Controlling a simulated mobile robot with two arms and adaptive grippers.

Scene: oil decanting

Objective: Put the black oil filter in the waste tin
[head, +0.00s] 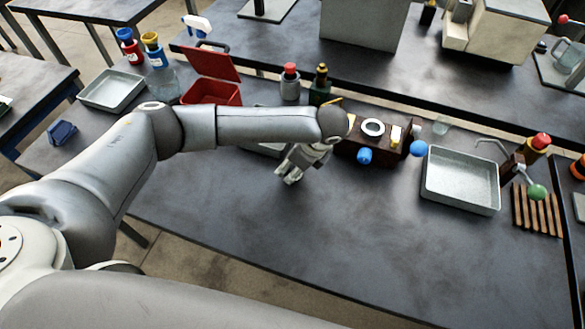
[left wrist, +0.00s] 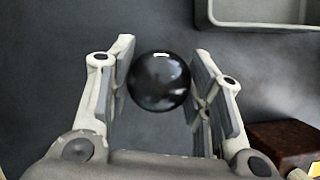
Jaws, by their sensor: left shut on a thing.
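The black oil filter (left wrist: 160,82) is a glossy dark round thing between the two fingers of my left gripper (left wrist: 167,65) in the left wrist view. The gripper is shut on it. In the head view my left gripper (head: 289,177) points down over the middle of the dark bench, and the filter cannot be made out there. A red tin (head: 211,95) with its lid raised, which looks like the waste tin, stands behind my left forearm, left of the gripper. Its inside is mostly hidden. My right gripper is not in view.
A brown block (head: 362,152) with a white ring stands right of the gripper. A metal tray (head: 494,190) and a slatted wooden rack (head: 538,210) lie farther right. Another tray (head: 112,90) lies at the left. Bottles (head: 290,85) stand behind my forearm. The bench front is clear.

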